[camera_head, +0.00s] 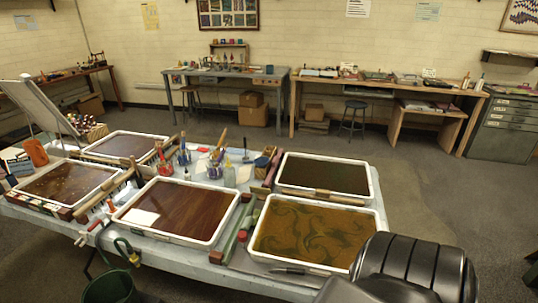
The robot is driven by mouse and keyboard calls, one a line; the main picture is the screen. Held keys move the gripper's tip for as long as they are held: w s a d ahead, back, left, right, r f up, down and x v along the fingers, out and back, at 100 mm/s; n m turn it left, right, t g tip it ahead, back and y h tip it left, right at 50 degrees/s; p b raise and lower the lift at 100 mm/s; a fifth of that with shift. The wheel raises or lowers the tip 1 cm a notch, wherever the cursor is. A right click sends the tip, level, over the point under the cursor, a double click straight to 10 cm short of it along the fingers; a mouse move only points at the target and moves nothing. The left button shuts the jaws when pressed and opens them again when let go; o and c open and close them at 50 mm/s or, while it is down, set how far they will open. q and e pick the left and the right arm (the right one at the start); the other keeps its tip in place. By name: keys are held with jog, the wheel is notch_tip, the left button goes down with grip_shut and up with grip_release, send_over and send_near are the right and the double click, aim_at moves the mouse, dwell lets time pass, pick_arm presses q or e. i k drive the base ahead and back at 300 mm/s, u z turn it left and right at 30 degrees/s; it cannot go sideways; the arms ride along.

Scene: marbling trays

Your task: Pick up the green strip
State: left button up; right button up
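A narrow green strip (231,243) lies on the table in the gap between the two front trays. It runs lengthwise, away from me, with a small red object (242,236) beside it. Its far end is close to other narrow items and is hard to make out. Neither of my grippers shows. A large dark ribbed part at the lower right appears to be my own arm and covers the near right corner of the table.
A tray of brown liquid with a pale sheet (141,217) is left of the strip; a swirled ochre tray (262,254) is right. Jars of brushes (215,168) stand behind. A green clamp (127,250) grips the front edge above a dark green bucket (110,290).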

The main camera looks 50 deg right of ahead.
aim_at(244, 223)
jog(key=z, duration=2.1)
